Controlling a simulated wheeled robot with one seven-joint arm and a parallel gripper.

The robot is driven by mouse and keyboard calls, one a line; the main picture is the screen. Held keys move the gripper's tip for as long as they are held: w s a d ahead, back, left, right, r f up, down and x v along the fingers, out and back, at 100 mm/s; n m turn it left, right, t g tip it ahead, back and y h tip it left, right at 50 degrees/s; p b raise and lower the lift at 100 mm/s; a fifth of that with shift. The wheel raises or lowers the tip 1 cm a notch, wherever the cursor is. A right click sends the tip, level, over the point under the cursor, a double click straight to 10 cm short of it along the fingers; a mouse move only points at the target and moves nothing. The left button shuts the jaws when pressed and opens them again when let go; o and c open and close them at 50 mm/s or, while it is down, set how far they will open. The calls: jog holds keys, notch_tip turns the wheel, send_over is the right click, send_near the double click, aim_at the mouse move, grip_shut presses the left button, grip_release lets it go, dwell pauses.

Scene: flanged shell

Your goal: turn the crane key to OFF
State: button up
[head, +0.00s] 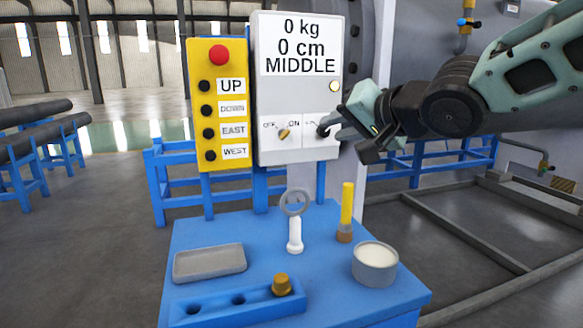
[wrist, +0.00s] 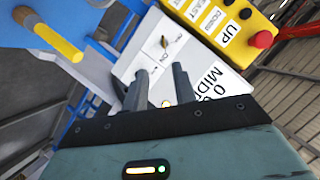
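The crane key (head: 284,133) is a small brass key on the lower front of the grey-white control box (head: 291,95), between the OFF and ON labels. Its handle tilts towards ON. The key also shows in the wrist view (wrist: 164,42), beyond my fingertips. My gripper (head: 346,137) is at the box's lower right, to the right of the key and apart from it. In the wrist view my gripper (wrist: 159,71) has two dark fingers spread with a gap and nothing held between them. A dark round part (head: 322,131) by one fingertip is partly covered; I cannot tell what it is.
A yellow button panel (head: 218,105) with a red button stands left of the box. Below is a blue table (head: 215,228) with a grey tray (head: 209,263), an upright ring-topped piece (head: 295,235), a yellow-topped stick (head: 346,208), a round cup (head: 375,265) and a holed block (head: 213,307).

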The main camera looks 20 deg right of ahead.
aim_at(288, 134)
jog(key=shift+m+t, duration=0.3)
jog(key=b+x, duration=0.1)
jog(key=x, duration=0.4)
jog(key=b+x, duration=0.2)
jog(key=x, duration=0.4)
jog(key=b+x, duration=0.2)
jog(key=x, duration=0.4)
jog(key=shift+w+d+r, duration=0.15)
jog(key=shift+d+r, duration=0.1)
jog(key=shift+r, duration=0.05)
jog(key=shift+c, duration=0.4)
grip_shut()
